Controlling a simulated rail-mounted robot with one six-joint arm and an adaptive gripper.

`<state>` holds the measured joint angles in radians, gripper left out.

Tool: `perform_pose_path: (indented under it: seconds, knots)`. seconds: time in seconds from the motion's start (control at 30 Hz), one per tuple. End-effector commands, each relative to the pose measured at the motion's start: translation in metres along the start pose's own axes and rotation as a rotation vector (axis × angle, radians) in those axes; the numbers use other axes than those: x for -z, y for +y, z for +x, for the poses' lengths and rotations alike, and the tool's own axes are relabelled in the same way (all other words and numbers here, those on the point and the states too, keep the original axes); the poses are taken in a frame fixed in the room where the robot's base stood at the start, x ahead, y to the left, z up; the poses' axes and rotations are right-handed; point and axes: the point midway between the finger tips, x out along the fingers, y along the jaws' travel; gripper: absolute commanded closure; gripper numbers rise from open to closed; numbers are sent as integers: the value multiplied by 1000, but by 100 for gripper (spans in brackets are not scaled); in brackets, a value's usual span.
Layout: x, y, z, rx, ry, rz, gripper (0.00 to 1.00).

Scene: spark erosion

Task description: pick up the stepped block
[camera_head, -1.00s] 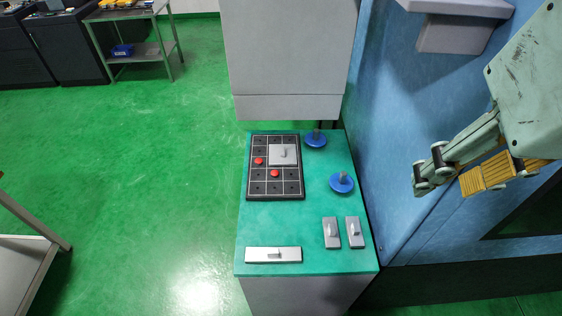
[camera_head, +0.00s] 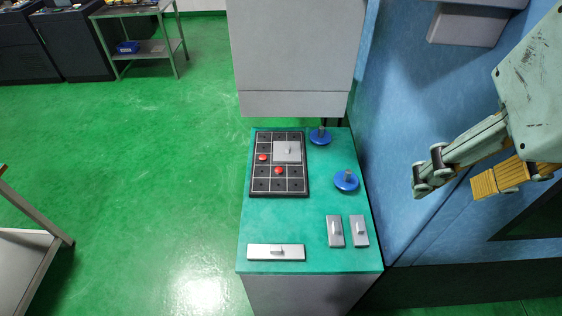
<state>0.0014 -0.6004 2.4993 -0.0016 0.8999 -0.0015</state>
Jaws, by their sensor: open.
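Several grey pieces with small upright knobs are in view, and I cannot tell for sure which is the stepped block. A square one (camera_head: 287,151) sits on the dark gridded board (camera_head: 264,186). A long bar (camera_head: 263,252) lies at the bench's front left. Two narrow blocks, one on the left (camera_head: 334,238) and one on the right (camera_head: 358,238), stand side by side at the front right. My gripper (camera_head: 452,184) is open and empty, up at the right beside the blue wall, well apart from all of them.
The pieces share a teal bench top (camera_head: 285,220). Two blue discs with pegs, a near one (camera_head: 345,182) and a far one (camera_head: 320,139), stand right of the board. Two red buttons sit on the board. A large grey housing (camera_head: 295,60) overhangs the back. The blue wall (camera_head: 400,140) borders the right.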

Motion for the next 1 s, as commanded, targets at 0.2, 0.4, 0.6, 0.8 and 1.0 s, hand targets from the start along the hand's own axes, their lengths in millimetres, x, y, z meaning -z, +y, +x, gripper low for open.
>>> perform_pose_path:
  seconds: [0.2, 0.4, 0.6, 0.8, 1.0]
  knots:
    - [-11, 0, 30, 0, 0, 0, 57]
    - [-20, 0, 55, 0, 0, 0, 57]
    - [-28, -1, 79, 1, 0, 0, 57]
    - [-34, -1, 94, 1, 0, 0, 57]
    - [-36, -1, 99, 1, 0, 0, 57]
